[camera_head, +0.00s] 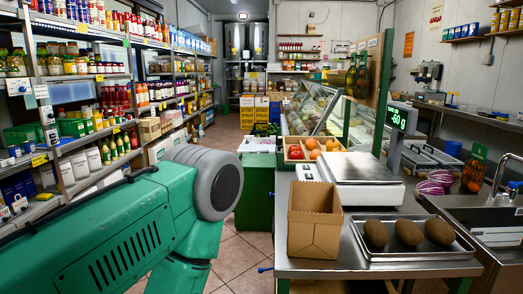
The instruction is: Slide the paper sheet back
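No thing in view is clearly the paper sheet. A small pale flat thing (306,172) lies on the steel counter, left of the weighing scale (361,167); I cannot tell if it is paper. My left arm, green with a grey joint, comes in from the left and covers the lower left of the view. Its gripper is not visible. My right arm and gripper are not in view.
An open brown cardboard box (314,238) stands on the steel counter (343,258). A metal tray (461,250) to its right holds three brown oval fruits. A wooden crate (294,152) of fruit stands behind. Stocked shelves (85,77) line the left; the tiled aisle (229,139) is clear.

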